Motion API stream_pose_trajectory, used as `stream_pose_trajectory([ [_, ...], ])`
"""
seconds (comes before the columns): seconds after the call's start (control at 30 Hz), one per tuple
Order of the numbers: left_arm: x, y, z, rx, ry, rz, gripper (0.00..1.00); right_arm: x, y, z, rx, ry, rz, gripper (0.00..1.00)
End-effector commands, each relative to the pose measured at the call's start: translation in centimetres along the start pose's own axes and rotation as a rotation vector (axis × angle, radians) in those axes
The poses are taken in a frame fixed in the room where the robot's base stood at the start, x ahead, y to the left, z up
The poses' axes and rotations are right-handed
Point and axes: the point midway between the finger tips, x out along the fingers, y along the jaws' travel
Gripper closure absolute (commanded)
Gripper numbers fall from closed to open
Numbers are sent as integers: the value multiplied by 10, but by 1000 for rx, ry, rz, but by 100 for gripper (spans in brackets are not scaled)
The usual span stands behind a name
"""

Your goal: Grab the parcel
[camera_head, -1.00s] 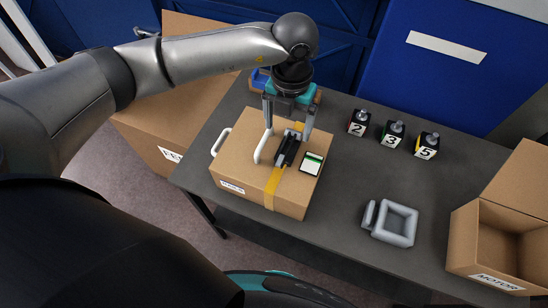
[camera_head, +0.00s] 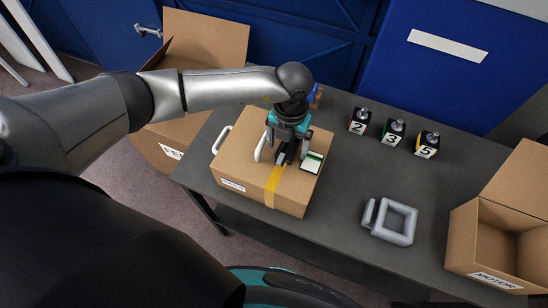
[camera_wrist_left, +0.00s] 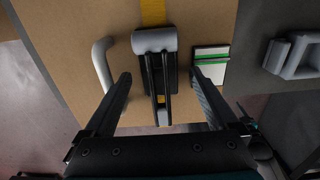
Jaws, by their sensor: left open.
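The parcel (camera_head: 240,165) is a brown cardboard box with a yellow tape strip, lying on the dark table. On its top are a white handle, a black device (camera_wrist_left: 157,70) with a grey end, and a white-and-green label or pad (camera_head: 312,163). My left gripper (camera_head: 287,152) is open and low over the parcel's top, around the black device. In the left wrist view its two fingers (camera_wrist_left: 160,85) stand apart on either side of the device, with gaps. Whether the fingertips touch the box cannot be told. My right gripper is not in view.
Small containers numbered 2 (camera_head: 359,122), 3 (camera_head: 394,134) and 5 (camera_head: 427,146) stand at the back right. A grey square frame (camera_head: 393,223) lies right of the parcel. An open box marked MOTOR (camera_head: 500,240) is at the right edge. Another open box (camera_head: 200,40) stands behind left.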

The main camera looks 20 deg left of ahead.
Motion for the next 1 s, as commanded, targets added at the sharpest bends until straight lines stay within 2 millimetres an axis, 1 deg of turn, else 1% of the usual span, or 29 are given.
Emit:
stream_pose_trajectory([
  [0.03, 0, 0, 0, 0, 0, 0, 11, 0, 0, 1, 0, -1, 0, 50],
  [0.07, 0, 0, 0, 0, 0, 0, 14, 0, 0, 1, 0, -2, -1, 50],
  [0.8, -1, 0, 0, -1, 0, 0, 98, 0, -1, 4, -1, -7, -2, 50],
  [0.83, -1, 0, 0, -1, 0, 0, 100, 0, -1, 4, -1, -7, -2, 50],
  [1.0, -1, 0, 0, -1, 0, 0, 100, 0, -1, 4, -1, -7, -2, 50],
])
